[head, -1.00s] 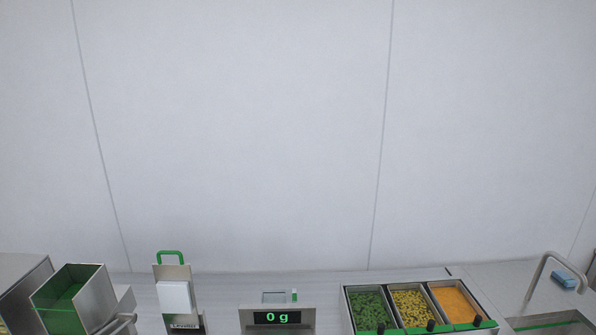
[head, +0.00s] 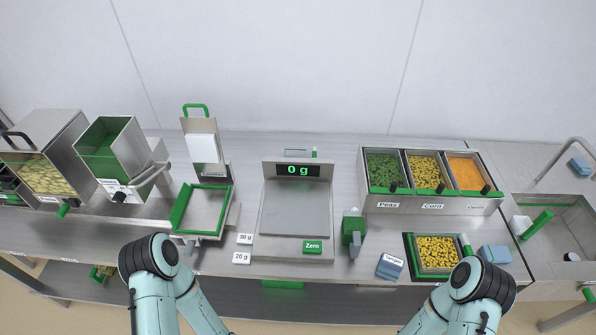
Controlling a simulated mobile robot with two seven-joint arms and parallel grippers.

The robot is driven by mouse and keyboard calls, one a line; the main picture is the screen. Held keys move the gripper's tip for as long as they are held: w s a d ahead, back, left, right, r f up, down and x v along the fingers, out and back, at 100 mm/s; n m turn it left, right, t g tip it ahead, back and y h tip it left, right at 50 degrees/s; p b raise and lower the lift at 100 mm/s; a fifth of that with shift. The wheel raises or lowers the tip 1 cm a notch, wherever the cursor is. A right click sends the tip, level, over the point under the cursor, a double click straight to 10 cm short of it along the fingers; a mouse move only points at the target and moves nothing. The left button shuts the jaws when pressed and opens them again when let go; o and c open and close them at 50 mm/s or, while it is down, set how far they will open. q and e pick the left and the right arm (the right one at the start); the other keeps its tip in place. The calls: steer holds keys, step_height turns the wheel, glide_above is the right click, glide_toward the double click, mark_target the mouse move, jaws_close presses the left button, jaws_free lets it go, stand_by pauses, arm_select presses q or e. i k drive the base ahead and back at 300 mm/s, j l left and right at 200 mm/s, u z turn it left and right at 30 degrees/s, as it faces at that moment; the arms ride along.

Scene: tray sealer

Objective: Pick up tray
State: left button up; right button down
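Several tray-like things show in the head view, and I cannot tell which one the task means. A shallow square tray with a green rim (head: 229,209) sits at the front of the sealer-like stand on the left. A small tray of yellow pieces (head: 419,256) stands in a dark, green-edged holder at the front right. Neither gripper is in view.
A scale (head: 291,211) reading 0 g stands in the middle. Peas (head: 383,170), corn (head: 425,171) and an orange food (head: 465,173) fill bins behind right. A green-handled tool (head: 354,228) and blue sponges (head: 389,267) lie at the front. A sink (head: 548,232) is on the right.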

mark_target(436, 253)
steer(key=z, duration=1.35)
